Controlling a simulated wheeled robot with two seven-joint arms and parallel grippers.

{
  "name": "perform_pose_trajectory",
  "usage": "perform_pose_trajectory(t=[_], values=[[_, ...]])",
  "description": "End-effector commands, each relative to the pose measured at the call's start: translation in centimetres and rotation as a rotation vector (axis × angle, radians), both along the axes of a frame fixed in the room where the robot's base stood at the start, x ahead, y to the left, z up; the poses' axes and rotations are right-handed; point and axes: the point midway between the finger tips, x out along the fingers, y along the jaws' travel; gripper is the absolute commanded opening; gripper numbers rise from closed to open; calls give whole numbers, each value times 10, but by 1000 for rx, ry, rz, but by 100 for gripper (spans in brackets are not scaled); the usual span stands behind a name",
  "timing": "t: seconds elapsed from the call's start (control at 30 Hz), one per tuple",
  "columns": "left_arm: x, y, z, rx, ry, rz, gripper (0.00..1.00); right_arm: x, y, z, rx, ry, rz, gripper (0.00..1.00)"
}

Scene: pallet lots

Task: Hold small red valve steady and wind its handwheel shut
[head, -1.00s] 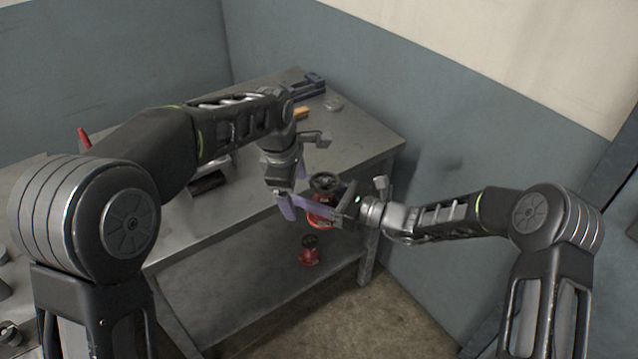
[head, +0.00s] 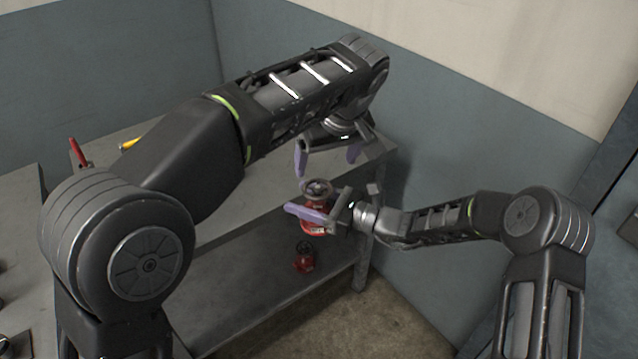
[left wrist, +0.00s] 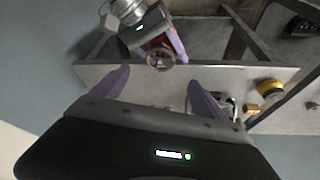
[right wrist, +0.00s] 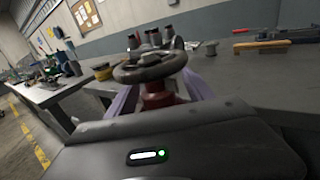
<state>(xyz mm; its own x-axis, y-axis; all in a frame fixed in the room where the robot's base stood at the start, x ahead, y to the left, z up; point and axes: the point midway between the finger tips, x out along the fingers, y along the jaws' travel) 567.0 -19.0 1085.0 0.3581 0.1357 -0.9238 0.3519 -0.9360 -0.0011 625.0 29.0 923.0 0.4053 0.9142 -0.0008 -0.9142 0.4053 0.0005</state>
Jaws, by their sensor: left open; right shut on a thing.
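A small red valve (head: 310,221) with a dark handwheel (head: 317,187) is held upright off the front of the workbench, handwheel up. My right gripper (head: 312,214) is shut on its body from the right; the grip also shows in the right wrist view, with the handwheel (right wrist: 150,68) above the fingers. My left gripper (head: 327,161) is open and empty above the handwheel, its purple fingers pointing down. In the left wrist view, the handwheel (left wrist: 160,62) lies between and beyond the open fingertips, apart from them.
A second red valve (head: 303,258) stands on the lower shelf (head: 235,290) of the workbench. My left arm covers much of the benchtop. A red-handled thing (head: 78,153) and a yellow thing (head: 129,144) lie at its far left. A blue-grey wall (head: 450,130) stands close behind.

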Motion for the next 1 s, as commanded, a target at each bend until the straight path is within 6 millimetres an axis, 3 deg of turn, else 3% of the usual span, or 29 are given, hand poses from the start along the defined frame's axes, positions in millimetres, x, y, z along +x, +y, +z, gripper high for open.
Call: perform_pose_trajectory(t=[0.53,0.7,1.0], values=[[33,13,-88,1,2,2,84,1,1,4,5,-6,1,0],[38,15,-99,-1,1,1,84,1,1,4,5,-6,1,0],[38,15,-100,-1,1,1,83,1,1,4,5,-6,1,0]])
